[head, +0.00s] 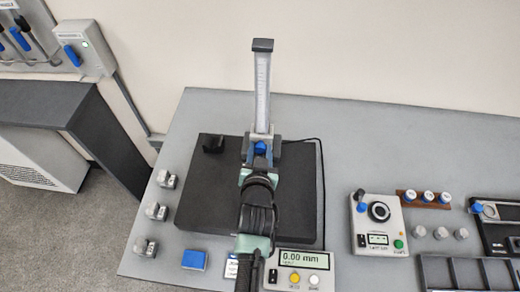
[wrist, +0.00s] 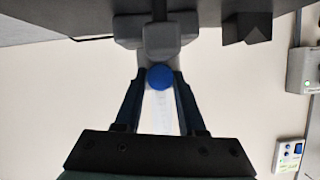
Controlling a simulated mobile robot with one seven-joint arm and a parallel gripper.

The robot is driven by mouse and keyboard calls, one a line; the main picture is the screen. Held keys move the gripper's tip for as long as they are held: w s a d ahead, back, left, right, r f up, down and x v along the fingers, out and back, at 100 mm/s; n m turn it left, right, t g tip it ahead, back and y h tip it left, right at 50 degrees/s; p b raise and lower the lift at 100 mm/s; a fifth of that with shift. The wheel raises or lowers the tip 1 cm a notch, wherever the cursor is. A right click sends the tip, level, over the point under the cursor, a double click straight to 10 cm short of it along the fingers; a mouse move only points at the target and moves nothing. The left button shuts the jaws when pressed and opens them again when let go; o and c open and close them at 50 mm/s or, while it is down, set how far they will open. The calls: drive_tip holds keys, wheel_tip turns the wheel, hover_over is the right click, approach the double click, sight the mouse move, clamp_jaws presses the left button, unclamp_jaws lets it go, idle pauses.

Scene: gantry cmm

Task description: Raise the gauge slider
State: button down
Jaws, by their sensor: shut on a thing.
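The height gauge is a tall upright scale column (head: 262,95) with a dark cap, standing on a black plate (head: 200,210). Its slider (head: 277,153) is a grey block low on the column, close above the plate. A blue round knob (wrist: 160,76) on the slider faces my wrist camera. My gripper (head: 258,160) is at the slider, its two blue fingers shut on it, one on each side of the knob in the wrist view (wrist: 161,84). My arm hides the slider's lower front in the head view. The display (head: 300,257) reads 0.00 mm.
A small black block (head: 213,144) sits on the plate left of the column. Metal blocks (head: 157,211) line the table's left side. A control box (head: 378,222) stands to the right, with a dark tray (head: 465,272) near it. A cable runs behind the plate. The space above the slider looks clear.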

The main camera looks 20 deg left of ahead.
wheel_tip(320, 180, up, 17)
drive_tip(key=p, duration=1.2)
drive_tip(key=shift+f, duration=0.15)
drive_tip(key=c, duration=0.5)
unclamp_jaws()
drive_tip(key=shift+f, duration=0.15)
drive_tip(key=b+v, duration=0.4)
drive_tip(key=v, duration=0.9)
